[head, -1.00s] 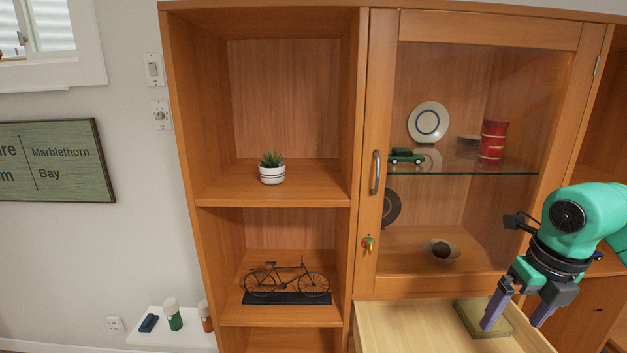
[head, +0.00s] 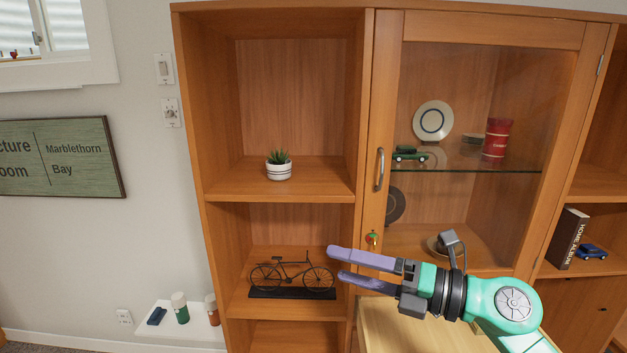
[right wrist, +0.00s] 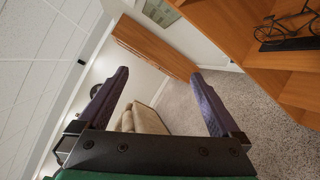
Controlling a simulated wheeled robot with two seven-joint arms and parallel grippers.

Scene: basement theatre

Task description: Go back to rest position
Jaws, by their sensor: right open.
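My right gripper (head: 350,267) is open and empty, with purple fingers pointing left in the head view. It is in front of the cabinet, its fingertips just right of the model bicycle (head: 290,276) in the picture. In the right wrist view its two fingers (right wrist: 158,100) are spread wide with nothing between them. My right arm comes in from the lower right and covers part of the pale surface (head: 400,335) below the glass door. My left gripper is not in view.
A wooden cabinet has a glass door (head: 480,100) with a handle and a key (head: 373,238). Open shelves hold a potted plant (head: 278,166), and a book (head: 568,238) with a blue toy car (head: 591,251). A low white shelf (head: 180,333) holds small bottles. Carpet (right wrist: 270,130) shows in the wrist view.

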